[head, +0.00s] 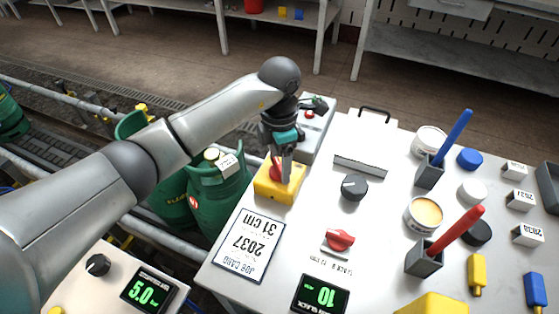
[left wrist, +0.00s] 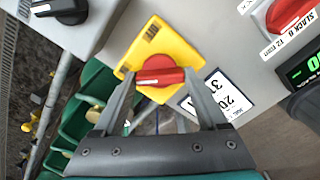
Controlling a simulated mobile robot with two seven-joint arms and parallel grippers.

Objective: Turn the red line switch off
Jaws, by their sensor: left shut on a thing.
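The red line switch is a red knob (left wrist: 160,77) on a yellow box (left wrist: 172,42). In the head view the yellow box (head: 268,190) sits near the far left edge of the white table, and the red knob (head: 275,172) is partly hidden by my fingers. My left gripper (head: 281,172) points down over the box. In the left wrist view its fingertips (left wrist: 159,76) are shut on the two ends of the red knob. The knob's bar lies roughly crosswise between the fingers. My right gripper is not in view.
A second red knob (head: 338,240) and a black knob (head: 354,187) are on the table. A job card (head: 249,245) lies in front of the yellow box. Green cylinders (head: 215,200) stand left of the table. Red and blue sticks in holders and several tins fill the right side.

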